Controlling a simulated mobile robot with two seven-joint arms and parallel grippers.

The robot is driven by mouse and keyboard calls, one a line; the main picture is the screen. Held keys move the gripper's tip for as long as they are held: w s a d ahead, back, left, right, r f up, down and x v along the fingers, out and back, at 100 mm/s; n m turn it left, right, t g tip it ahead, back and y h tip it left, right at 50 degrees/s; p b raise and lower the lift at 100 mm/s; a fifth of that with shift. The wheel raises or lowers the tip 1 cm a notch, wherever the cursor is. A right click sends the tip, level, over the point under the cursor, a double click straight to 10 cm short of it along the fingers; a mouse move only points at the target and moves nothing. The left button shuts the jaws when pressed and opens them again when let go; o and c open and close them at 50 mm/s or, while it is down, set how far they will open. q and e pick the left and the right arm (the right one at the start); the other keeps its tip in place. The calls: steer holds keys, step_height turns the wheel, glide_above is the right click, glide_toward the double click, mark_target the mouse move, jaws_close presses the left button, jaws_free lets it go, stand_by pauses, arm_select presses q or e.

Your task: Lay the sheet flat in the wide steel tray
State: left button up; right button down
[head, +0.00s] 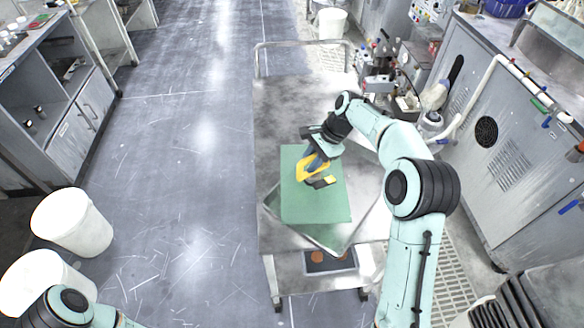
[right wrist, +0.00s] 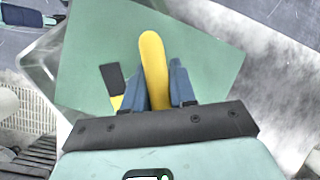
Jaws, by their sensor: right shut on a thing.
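The flat green sheet (head: 300,208) is over the wide steel tray (head: 335,243) on the cart. The sheet is turned relative to the tray, whose rim shows at the front and sides. I cannot tell whether the sheet touches the tray floor. In the right wrist view the sheet (right wrist: 200,55) overlaps the tray's wall (right wrist: 42,78). My right gripper (head: 313,166) is shut on a yellow handle (right wrist: 154,65) above the sheet. A black and yellow piece (right wrist: 112,78) shows beside the handle, against the sheet; its link to the handle is hidden. My left gripper is out of view.
The steel cart top (head: 290,95) is bare behind the tray. A push rail (head: 300,44) stands at its far end. Bottles and apparatus crowd the right bench (head: 378,85). White bins (head: 72,222) stand on the floor at left.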

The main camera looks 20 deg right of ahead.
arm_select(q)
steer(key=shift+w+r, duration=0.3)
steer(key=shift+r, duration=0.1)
arm_select(e)
steer(key=s+d+r+m+t+h, duration=0.1)
steer(key=d+m+t+h, duration=0.1)
steer(key=d+m, duration=0.5)
steer(key=shift+s+d+r+m+t, duration=0.2)
steer(key=shift+s+m+t, duration=0.1)
steer(key=shift+m+t, duration=0.1)
arm_select(q)
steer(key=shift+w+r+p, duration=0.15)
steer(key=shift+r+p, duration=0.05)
steer(key=shift+p, duration=0.15)
arm_select(e)
steer(key=shift+a+f, duration=0.1)
steer(key=shift+f, duration=0.8)
steer(key=shift+s+f+b, duration=0.1)
steer(key=shift+f+b, duration=0.35)
steer(key=shift+f, duration=0.15)
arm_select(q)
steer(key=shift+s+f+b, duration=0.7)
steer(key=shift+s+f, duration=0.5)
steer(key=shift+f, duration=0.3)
arm_select(e)
steer(key=shift+f, duration=2)
steer(key=shift+f, duration=0.25)
